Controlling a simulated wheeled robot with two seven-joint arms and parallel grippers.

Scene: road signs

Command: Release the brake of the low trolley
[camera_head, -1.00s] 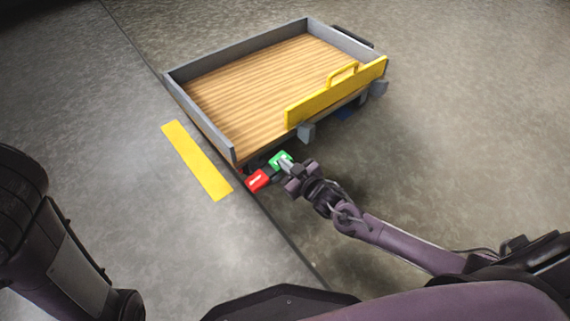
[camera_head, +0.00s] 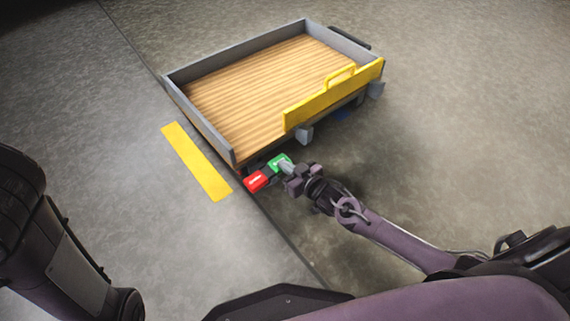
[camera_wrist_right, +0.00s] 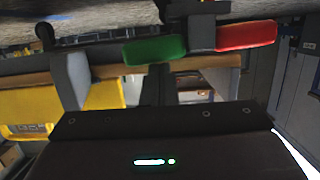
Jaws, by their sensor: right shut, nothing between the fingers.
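The low trolley (camera_head: 200,68) has a wooden deck, grey rims and a yellow drop-side (camera_head: 335,94) with a handle. At its near corner are a green pedal (camera_head: 279,161) and a red pedal (camera_head: 259,180), side by side. They also show in the right wrist view, green (camera_wrist_right: 155,50) left of red (camera_wrist_right: 246,36). My right gripper (camera_head: 287,164) is shut and empty, its tips at the green pedal. I cannot tell whether they press on it. My left arm shows at the left edge; its gripper is out of view.
A yellow floor stripe (camera_head: 196,161) lies left of the trolley. A dark floor seam runs beside the trolley and under the pedals. The floor right of the trolley (camera_head: 470,130) is clear.

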